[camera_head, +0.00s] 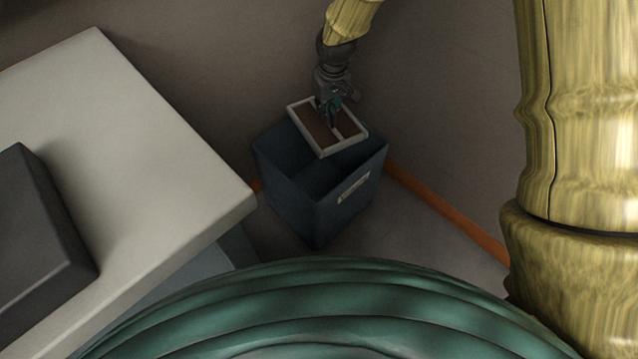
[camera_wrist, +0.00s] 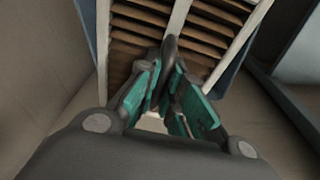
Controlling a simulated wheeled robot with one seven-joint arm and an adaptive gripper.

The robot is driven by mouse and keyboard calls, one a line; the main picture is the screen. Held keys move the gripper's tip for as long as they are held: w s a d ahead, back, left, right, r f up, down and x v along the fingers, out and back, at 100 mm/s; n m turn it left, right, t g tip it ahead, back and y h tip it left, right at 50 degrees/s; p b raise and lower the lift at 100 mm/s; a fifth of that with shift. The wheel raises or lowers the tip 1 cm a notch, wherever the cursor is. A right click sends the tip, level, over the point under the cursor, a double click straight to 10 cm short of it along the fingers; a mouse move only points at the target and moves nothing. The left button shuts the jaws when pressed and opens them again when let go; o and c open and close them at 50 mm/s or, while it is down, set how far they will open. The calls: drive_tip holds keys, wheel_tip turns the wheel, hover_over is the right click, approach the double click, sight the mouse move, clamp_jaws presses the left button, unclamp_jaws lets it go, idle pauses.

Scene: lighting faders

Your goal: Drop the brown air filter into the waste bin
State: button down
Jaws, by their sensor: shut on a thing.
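The brown air filter (camera_head: 313,124) has a pale rectangular frame with a bar across its brown pleats. It is tilted over the open top of the dark blue waste bin (camera_head: 303,190), which has a pale label on one side. My gripper (camera_head: 328,108) is above the bin, shut on the filter. In the wrist view my gripper's teal-padded fingers (camera_wrist: 172,75) close on the middle bar, with the filter's brown pleats (camera_wrist: 135,45) on either side. The bin's blue wall (camera_wrist: 236,70) shows past the filter. I cannot tell whether the filter touches the bin's rim.
A pale table (camera_head: 150,130) stands to the left of the bin, with a dark grey box (camera_head: 40,230) on it. Walls with an orange skirting strip (camera_head: 440,212) stand behind the bin. Some grey floor (camera_head: 400,235) is clear to the bin's right.

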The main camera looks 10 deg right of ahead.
drive_tip(key=shift+f+b, duration=1.4)
drive_tip(key=shift+f, duration=0.4)
drive_tip(key=c, duration=1.5)
unclamp_jaws()
drive_tip(key=r, duration=0.4)
drive_tip(key=s+r, duration=0.1)
drive_tip(key=r, duration=0.7)
drive_tip(key=shift+s+d, duration=0.3)
drive_tip(key=shift+s, duration=0.05)
